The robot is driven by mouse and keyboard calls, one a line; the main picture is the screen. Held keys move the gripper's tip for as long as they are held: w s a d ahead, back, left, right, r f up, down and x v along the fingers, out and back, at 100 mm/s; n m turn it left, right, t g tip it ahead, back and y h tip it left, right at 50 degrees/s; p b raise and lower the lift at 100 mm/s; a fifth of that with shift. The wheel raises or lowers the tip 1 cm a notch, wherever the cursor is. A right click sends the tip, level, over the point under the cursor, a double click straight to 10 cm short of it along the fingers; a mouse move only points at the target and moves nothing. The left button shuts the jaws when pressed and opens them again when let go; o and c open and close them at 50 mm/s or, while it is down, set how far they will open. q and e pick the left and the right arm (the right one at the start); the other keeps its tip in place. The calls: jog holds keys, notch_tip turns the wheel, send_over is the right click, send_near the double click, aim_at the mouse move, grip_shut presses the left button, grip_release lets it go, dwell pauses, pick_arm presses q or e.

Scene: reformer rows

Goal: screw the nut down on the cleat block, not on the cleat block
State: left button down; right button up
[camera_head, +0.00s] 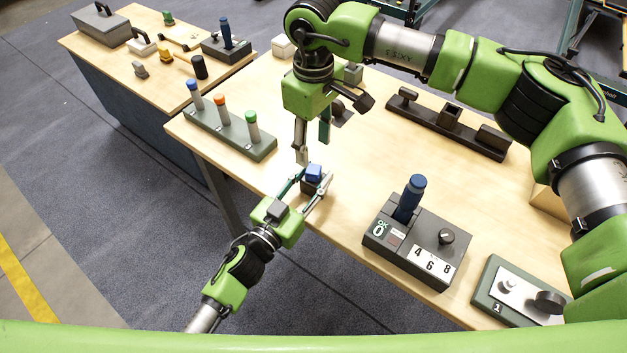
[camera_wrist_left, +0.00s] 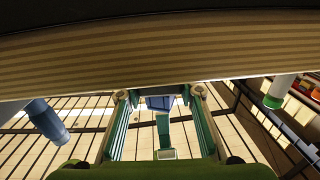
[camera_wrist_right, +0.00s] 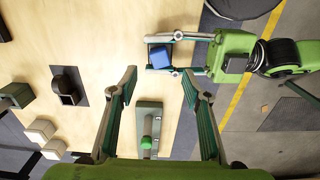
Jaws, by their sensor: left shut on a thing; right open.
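My left gripper (camera_head: 304,186) is shut on a small blue block (camera_head: 314,171) with a darker lower part, near the table's front-left edge. The blue block also shows between its fingers in the left wrist view (camera_wrist_left: 160,103) and the right wrist view (camera_wrist_right: 160,57). My right gripper (camera_head: 312,138) points down just behind the block; its fingers stand apart and empty in the right wrist view (camera_wrist_right: 158,80). A long dark rail with upright blocks (camera_head: 450,122) lies farther back and may be the cleat block. I cannot make out a nut.
A green rack (camera_head: 262,152) holds blue, orange and green-topped handles. A grey box (camera_head: 385,240) with a blue-handled tool stands front right, near a green panel marked 1 (camera_head: 490,290). A dark holed block (camera_wrist_right: 68,85) and white cubes (camera_wrist_right: 40,130) lie behind. The table middle is bare.

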aim_at(313, 169)
jog(key=shift+f, duration=4.05)
jog(key=c, duration=1.2)
jog(key=shift+m, duration=1.7)
jog(key=o, duration=1.2)
